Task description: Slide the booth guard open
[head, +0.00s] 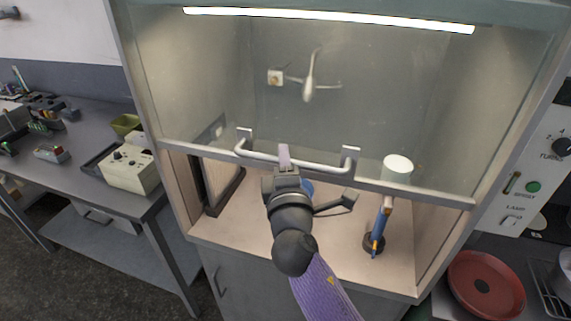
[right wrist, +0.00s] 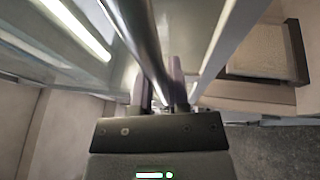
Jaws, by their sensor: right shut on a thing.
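The booth guard (head: 420,192) is a clear pane with a grey frame rail along its bottom edge. It is partly raised, with an open gap between the rail and the booth floor. Its handle (head: 322,168) is a pale horizontal bar fixed to the rail by two brackets. My right gripper (head: 285,156) is shut on the handle, left of the bar's middle. In the right wrist view the handle (right wrist: 138,38) runs down between the two fingers of my right gripper (right wrist: 160,92). My left gripper is not in view.
Inside the booth are a white model plane (head: 309,88), a white cylinder (head: 397,168) and a blue upright tool (head: 381,225). A framed panel (head: 222,182) stands at the left. A control box (head: 126,170) sits on the left bench. A red dish (head: 486,285) lies at right.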

